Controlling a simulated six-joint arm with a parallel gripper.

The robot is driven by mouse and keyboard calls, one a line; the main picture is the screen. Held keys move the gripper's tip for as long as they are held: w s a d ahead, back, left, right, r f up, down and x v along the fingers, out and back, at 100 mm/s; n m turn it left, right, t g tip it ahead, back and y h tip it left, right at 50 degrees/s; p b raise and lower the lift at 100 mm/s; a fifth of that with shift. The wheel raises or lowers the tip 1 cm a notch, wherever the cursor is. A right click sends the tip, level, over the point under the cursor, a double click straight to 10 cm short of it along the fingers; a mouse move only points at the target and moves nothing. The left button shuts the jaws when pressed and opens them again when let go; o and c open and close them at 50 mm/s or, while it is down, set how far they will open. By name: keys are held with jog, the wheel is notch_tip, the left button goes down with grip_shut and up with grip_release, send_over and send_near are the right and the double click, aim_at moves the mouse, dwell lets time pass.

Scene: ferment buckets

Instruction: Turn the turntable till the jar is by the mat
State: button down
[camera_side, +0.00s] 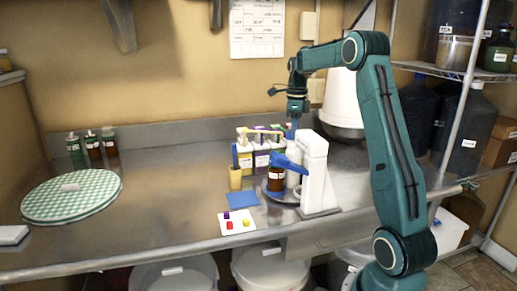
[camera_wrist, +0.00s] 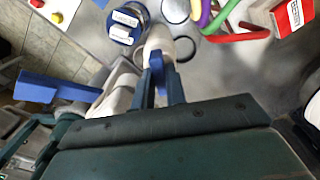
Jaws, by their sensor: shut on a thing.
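My gripper (camera_side: 294,124) points down above the turntable. In the wrist view its fingers (camera_wrist: 158,88) are shut on a blue piece (camera_wrist: 157,66) at the top of a white, bottle-like thing (camera_side: 293,172). The brown jar (camera_side: 276,183) with a white label stands at the turntable's left side, partly under a blue lever. The wrist view shows a jar with a blue top and white labels (camera_wrist: 124,33). The grey turntable (camera_side: 286,199) is mostly hidden by the jar and a white stand. The blue mat (camera_side: 242,199) lies flat just left of the turntable, apart from the jar.
The white stand (camera_side: 314,170) with its blue lever (camera_side: 288,163) rises close at the right. Colourful-handled containers (camera_side: 260,152) stand behind, a yellow cup (camera_side: 235,178) at left.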

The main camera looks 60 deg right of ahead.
jog(key=shift+r+m, duration=0.15)
jog(key=shift+m, duration=1.35)
jog(key=c, duration=1.4)
grip_release()
jog(key=shift+c, duration=0.2)
notch_tip(320, 180, up, 14)
